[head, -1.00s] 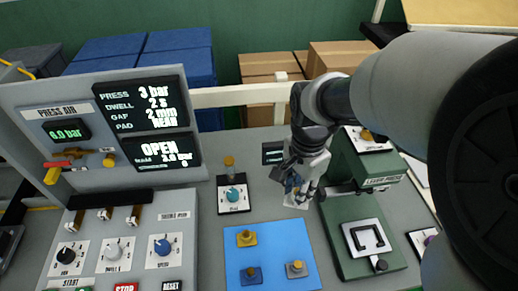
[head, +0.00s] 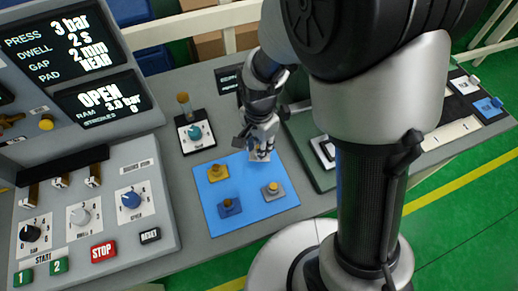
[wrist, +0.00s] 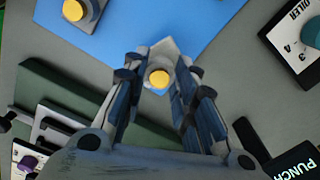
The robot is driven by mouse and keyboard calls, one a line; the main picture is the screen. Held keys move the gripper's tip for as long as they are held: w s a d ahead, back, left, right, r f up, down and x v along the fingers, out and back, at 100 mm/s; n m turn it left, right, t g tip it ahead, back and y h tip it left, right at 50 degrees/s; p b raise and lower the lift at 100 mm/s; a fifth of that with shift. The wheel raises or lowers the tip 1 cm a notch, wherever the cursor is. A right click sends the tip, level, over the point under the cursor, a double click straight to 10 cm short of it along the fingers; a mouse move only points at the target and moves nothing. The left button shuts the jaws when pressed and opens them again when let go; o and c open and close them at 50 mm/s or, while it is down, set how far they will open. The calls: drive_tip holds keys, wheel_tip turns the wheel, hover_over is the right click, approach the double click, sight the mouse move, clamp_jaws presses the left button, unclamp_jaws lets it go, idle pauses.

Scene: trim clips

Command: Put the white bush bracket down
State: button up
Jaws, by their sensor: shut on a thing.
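The white bush bracket (wrist: 168,48) has a pale plate and a round yellow bush. My gripper (wrist: 158,85) is shut on it in the wrist view, with a finger on each side. In the head view my gripper (head: 262,147) is over the far right part of the blue mat (head: 215,240), and the white bracket (head: 261,156) shows at its fingertips. I cannot tell whether the bracket touches the mat. A yellow bracket (head: 217,173), a blue bracket (head: 229,207) and a grey bracket (head: 272,190) stand on the mat.
The green press (head: 300,130) stands right of the mat, partly hidden by my arm. A small unit with a teal knob (head: 195,132) stands behind the mat. The control panel (head: 150,225) is at left.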

wheel_tip(320, 180, down, 3)
drive_tip(key=shift+f+b, duration=0.1)
drive_tip(key=shift+b, duration=0.35)
drive_tip(key=o, duration=0.6)
drive_tip(key=shift+f, duration=0.15)
drive_tip(key=o, duration=0.5)
